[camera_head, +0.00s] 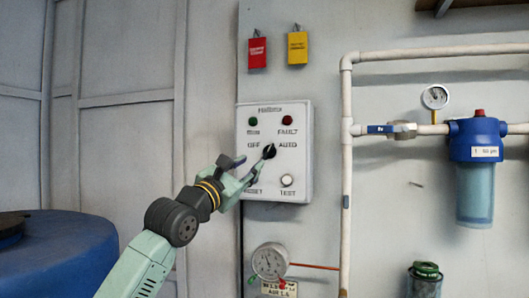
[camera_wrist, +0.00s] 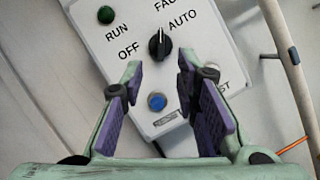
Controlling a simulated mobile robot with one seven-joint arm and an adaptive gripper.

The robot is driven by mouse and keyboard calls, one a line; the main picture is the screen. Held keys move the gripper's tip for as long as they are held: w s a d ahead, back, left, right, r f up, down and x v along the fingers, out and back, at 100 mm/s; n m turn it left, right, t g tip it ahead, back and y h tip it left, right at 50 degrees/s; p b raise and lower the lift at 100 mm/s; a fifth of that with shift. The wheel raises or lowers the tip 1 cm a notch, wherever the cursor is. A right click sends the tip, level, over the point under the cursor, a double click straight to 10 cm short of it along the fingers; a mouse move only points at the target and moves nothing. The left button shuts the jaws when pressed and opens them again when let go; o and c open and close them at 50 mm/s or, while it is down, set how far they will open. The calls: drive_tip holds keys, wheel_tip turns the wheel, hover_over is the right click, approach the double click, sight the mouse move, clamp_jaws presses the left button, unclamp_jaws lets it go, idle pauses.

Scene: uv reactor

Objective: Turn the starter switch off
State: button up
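The starter switch is a black rotary knob (camera_head: 268,151) on a pale control box (camera_head: 301,108), between the OFF and AUTO labels. In the wrist view the knob (camera_wrist: 159,46) has a white pointer line that leans to the AUTO side of the box's upright. My gripper (camera_head: 251,166) is in front of the box, just left of and below the knob in the head view. In the wrist view my gripper (camera_wrist: 161,70) is open, with nothing between its purple-padded fingers. The knob shows beyond the fingertips, roughly centred on the gap; contact is not visible.
The box also has a green RUN lamp (camera_head: 253,121), a red FAULT lamp (camera_head: 287,120), a white TEST button (camera_head: 287,181) and a blue RESET button (camera_wrist: 157,101). A pale vertical pipe (camera_head: 346,170) runs right of the box. A gauge (camera_head: 269,261) sits below.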

sight(267, 151)
drive_tip(key=p+x, duration=0.1)
drive_tip(key=x, duration=0.1)
drive_tip(key=p+x, duration=0.1)
drive_tip(key=x, duration=0.2)
drive_tip(key=p+x, duration=0.1)
drive_tip(key=x, duration=0.1)
drive_tip(key=shift+w+d+r, duration=0.1)
drive_tip(key=shift+d+r, duration=0.05)
drive_tip(key=shift+r, duration=0.2)
drive_tip(key=shift+w+d+r, duration=0.1)
drive_tip(key=shift+w+d, duration=0.2)
drive_tip(key=shift+w, duration=0.3)
drive_tip(key=shift+c, duration=0.3)
drive_tip(key=c, duration=0.5)
clamp_jaws()
drive_tip(key=shift+a, duration=0.1)
